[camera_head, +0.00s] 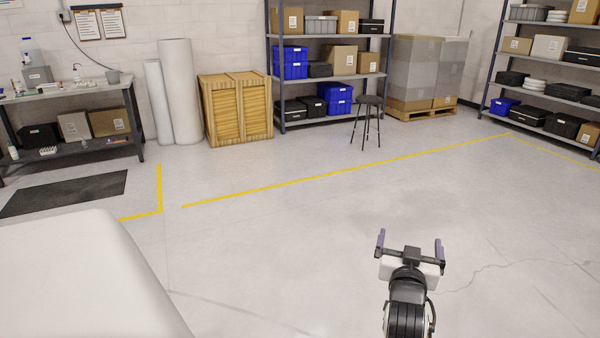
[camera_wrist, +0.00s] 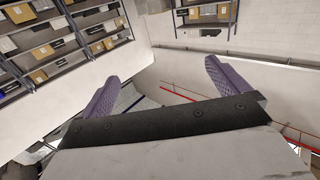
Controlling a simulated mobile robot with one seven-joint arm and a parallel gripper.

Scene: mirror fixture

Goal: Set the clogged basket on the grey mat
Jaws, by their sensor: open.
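My gripper (camera_head: 411,243) is over the open floor at the lower right of the head view. Its two purple fingers stand wide apart with nothing between them. In the wrist view the gripper (camera_wrist: 160,74) is also open and empty. I cannot make out a clogged basket in either view. A dark grey mat (camera_head: 65,193) lies flat on the floor at the left, in front of a workbench; I cannot tell whether it is the task's mat. My gripper is far from it.
The workbench (camera_head: 75,88) at the left holds a bottle, a grey box and small items. A wooden crate (camera_head: 237,108), a black stool (camera_head: 367,122), loaded shelves (camera_head: 331,78) and a wrapped pallet (camera_head: 428,75) stand along the back. The middle floor is clear, with yellow lines.

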